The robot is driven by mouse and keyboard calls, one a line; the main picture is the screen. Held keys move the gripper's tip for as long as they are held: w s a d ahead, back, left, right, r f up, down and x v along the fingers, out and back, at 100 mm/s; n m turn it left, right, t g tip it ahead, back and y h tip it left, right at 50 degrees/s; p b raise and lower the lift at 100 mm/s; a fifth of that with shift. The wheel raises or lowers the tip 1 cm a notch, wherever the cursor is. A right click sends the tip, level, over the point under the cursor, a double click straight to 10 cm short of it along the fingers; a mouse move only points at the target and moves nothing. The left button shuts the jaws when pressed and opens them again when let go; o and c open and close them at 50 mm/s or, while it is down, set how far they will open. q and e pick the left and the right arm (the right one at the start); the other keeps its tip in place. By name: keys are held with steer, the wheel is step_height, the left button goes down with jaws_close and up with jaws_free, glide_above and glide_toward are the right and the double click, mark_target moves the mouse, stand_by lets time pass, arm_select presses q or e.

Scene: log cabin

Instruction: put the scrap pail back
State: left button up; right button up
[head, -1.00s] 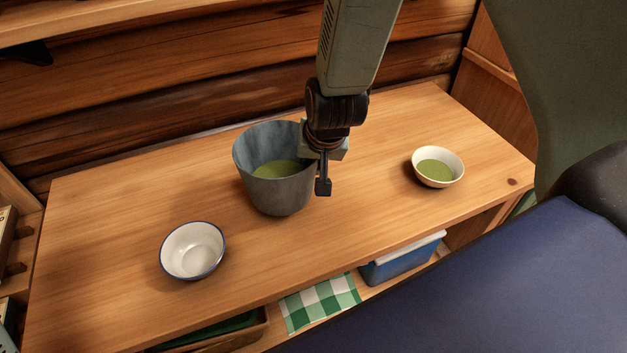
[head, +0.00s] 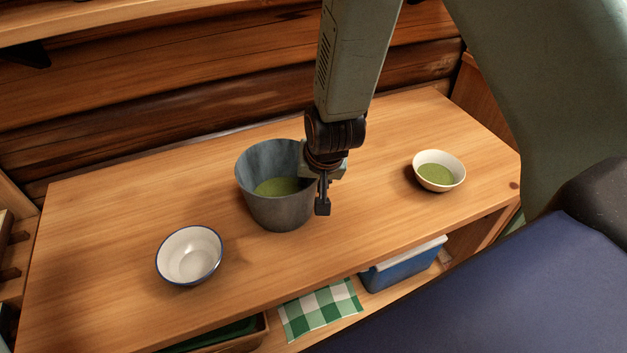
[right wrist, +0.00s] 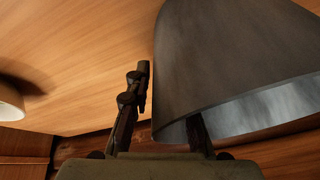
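The scrap pail (head: 275,212) is a grey tapered bucket with green stuff inside, upright over the middle of the wooden counter. I cannot tell whether its base touches the wood. In the right wrist view the pail (right wrist: 230,60) fills the right side. One finger of the gripper (right wrist: 170,105) lies along the outside, and the other goes out of sight behind the rim. My left gripper is not in view.
A white blue-rimmed bowl (head: 189,256) stands empty at the counter's front left. A cream bowl with green contents (head: 438,171) stands at the right. Below are a blue bin (head: 402,268) and a green checked cloth (head: 320,309). The log wall (head: 150,95) closes the back.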

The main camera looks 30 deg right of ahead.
steer(key=shift+r, duration=0.15)
